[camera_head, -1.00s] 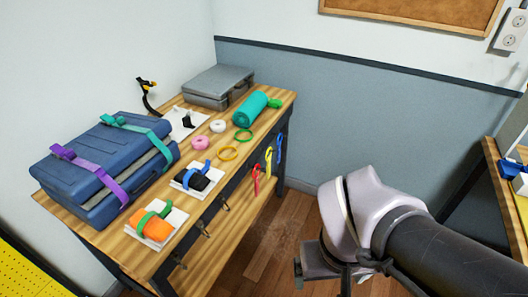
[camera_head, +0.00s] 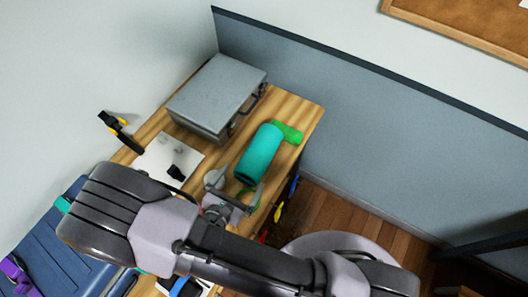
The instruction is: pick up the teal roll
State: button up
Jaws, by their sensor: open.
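The teal roll (camera_head: 260,152) lies on its side on the wooden workbench (camera_head: 300,108), near the far right end, with its dark open end facing toward me. My gripper (camera_head: 233,188) is open and empty, just in front of the roll's near end. I cannot tell how high it is above the bench or whether it touches the roll. My arm covers much of the bench front.
A grey case (camera_head: 215,95) stands behind and left of the roll. A green rolled strap (camera_head: 288,132) lies close to the roll's far right side. A white sheet (camera_head: 168,160) and a black and yellow tool (camera_head: 120,131) are at the left. A blue case (camera_head: 50,240) is lower left.

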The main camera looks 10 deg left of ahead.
aim_at(245, 175)
jog(key=x, duration=0.5)
jog(key=shift+s, duration=0.1)
jog(key=x, duration=0.3)
jog(key=b+x, duration=0.1)
jog(key=x, duration=0.2)
jog(key=shift+s+d+f, duration=0.15)
jog(key=shift+s+f, duration=0.1)
jog(key=shift+f, duration=0.1)
jog(key=shift+s+r, duration=0.1)
jog(key=c, duration=1.4)
